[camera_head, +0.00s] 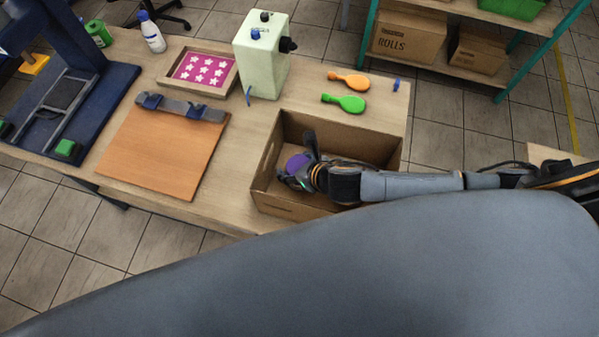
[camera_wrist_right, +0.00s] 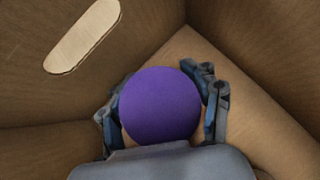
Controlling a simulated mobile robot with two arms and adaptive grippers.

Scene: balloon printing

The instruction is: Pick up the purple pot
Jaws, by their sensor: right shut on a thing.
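The purple pot (camera_head: 297,163) is inside the open cardboard box (camera_head: 272,205), near its left side in the head view. In the right wrist view the pot (camera_wrist_right: 160,103) is a round purple shape between the two fingers. My right gripper (camera_head: 296,172) reaches into the box from the right and is shut on the pot. It also shows in the right wrist view (camera_wrist_right: 160,112), with a finger on each side of the pot. The pot's lower part is hidden, so I cannot tell whether it touches the box floor. My left gripper is not in view.
The box walls stand close around my right gripper. A pale green machine (camera_head: 262,60), a pink star tray (camera_head: 204,70) and a wooden board (camera_head: 160,150) are to the left.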

